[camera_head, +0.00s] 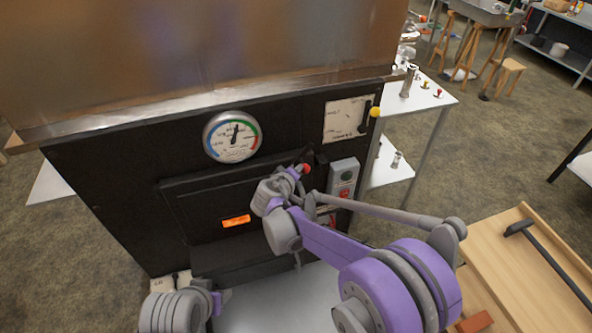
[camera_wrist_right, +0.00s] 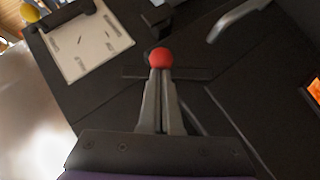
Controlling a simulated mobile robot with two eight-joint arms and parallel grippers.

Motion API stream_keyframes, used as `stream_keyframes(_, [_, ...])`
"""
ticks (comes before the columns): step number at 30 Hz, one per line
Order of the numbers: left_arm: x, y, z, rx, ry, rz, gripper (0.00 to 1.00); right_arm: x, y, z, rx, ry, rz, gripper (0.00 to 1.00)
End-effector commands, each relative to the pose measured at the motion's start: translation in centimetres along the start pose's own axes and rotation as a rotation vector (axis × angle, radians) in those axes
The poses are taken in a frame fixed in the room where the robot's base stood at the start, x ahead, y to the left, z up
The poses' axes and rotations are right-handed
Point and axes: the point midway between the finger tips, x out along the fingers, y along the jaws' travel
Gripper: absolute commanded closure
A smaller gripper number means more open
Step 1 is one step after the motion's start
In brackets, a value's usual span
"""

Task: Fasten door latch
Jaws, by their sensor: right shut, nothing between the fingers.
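The black firebox door (camera_head: 205,205) sits in the evaporator front and looks closed. The latch's red ball knob (camera_head: 306,168) is at the door's upper right corner; it also shows in the right wrist view (camera_wrist_right: 161,58). My right gripper (camera_head: 294,171) is at the knob. In the right wrist view my gripper's fingers (camera_wrist_right: 160,85) are together, with the red knob right at their tips, not between them. Whether they touch it I cannot tell. The latch bar is dark and hard to make out. Part of my left arm shows at the lower left, without its fingers.
A round gauge (camera_head: 231,137) is above the door, and an orange window (camera_head: 236,221) is in it. A switch box (camera_head: 343,176) and a white plate with a yellow-knobbed lever (camera_head: 374,112) are to the right. A grey curved handle (camera_wrist_right: 238,18) shows in the wrist view.

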Motion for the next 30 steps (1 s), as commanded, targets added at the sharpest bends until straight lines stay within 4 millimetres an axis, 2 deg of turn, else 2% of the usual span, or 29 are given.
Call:
stream_keyframes(13, [0.2,0.0,0.2,0.0,-0.002,0.0,0.5,1.0,0.7,1.1,0.107,-0.002,-0.105,1.0])
stream_keyframes(30, [2.7,0.0,2.8,0.0,-0.023,0.0,0.5,4.6,1.0,4.7,0.465,-0.003,-0.459,1.0])
